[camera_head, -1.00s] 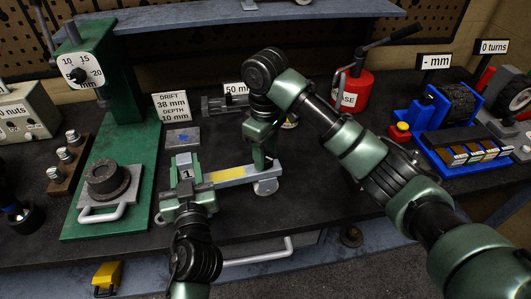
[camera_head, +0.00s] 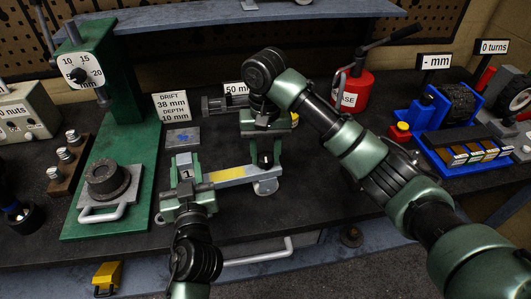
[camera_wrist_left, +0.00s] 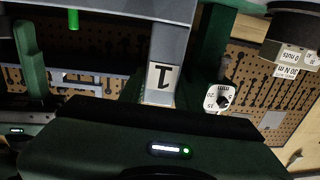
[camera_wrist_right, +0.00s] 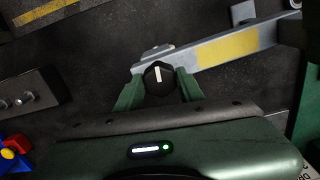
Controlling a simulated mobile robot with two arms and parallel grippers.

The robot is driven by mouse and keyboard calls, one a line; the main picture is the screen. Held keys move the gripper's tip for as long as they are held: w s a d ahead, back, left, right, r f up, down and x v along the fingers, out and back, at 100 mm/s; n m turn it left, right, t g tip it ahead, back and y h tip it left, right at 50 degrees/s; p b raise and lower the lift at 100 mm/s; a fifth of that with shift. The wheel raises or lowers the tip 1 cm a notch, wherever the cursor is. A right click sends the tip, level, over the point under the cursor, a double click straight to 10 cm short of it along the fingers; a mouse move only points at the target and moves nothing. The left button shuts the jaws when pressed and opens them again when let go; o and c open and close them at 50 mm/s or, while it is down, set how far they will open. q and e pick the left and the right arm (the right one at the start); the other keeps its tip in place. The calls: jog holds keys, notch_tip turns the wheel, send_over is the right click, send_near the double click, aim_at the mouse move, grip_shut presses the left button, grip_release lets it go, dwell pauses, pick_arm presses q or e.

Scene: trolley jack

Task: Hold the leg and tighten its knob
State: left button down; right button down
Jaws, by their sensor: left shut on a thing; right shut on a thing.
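The leg (camera_head: 230,174) is a grey bar with a yellow band, lying level above the bench. A plate marked "1" is at its left end; the plate also shows in the left wrist view (camera_wrist_left: 161,79). My left gripper (camera_head: 187,172) is shut on this left end. The black knob (camera_wrist_right: 158,77) with a white pointer line sits at the leg's other end. My right gripper (camera_head: 265,155) comes from above and is shut on the knob, one finger on each side. In the right wrist view the pointer line stands almost upright. A round grey foot (camera_head: 266,187) shows below that end.
A green press (camera_head: 110,130) stands to the left, a red can (camera_head: 353,92) behind to the right, and a blue tray (camera_head: 462,150) further right. A "DRIFT 38 mm" sign (camera_head: 171,107) stands behind the leg. The bench right of the leg is fairly clear.

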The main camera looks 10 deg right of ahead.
aim_at(266, 156)
jog(key=shift+w+m, duration=0.1)
jog(key=shift+m, duration=0.7)
jog(key=c, duration=0.9)
grip_release()
jog(key=shift+r, duration=0.1)
notch_tip(266, 156, up, 12)
jog(key=shift+f, duration=0.1)
pick_arm(q)
jog(key=c, duration=0.9)
grip_release()
